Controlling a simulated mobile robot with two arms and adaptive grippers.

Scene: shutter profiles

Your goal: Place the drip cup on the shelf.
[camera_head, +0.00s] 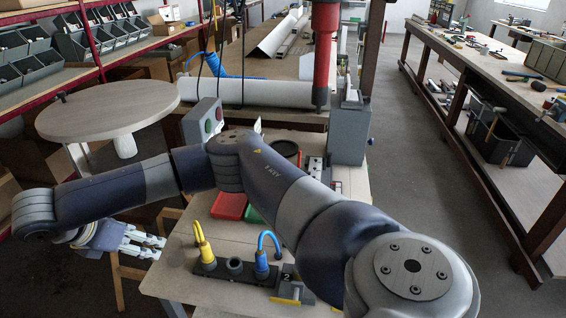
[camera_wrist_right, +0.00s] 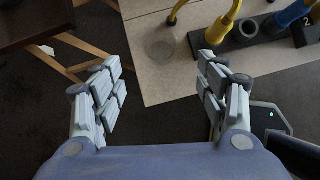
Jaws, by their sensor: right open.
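A small clear cup, which looks like the drip cup (camera_wrist_right: 159,48), stands near the table edge in the right wrist view. I cannot make it out in the head view. My right gripper (camera_head: 150,245) is left of the table edge in the head view, its arm bent across the table. In the right wrist view the right gripper (camera_wrist_right: 161,72) is open and empty, with the cup just beyond its fingertips. A shelf rack (camera_head: 125,46) with red rails and grey bins stands at the upper left in the head view. My left gripper does not show.
A black block with a yellow hose (camera_head: 204,244) and a blue hose (camera_head: 262,258) sits on the wooden worktable (camera_head: 190,285). A red tray (camera_head: 230,206) lies behind it. A round table (camera_head: 105,112) stands at left. A long bench (camera_head: 480,60) runs along the right.

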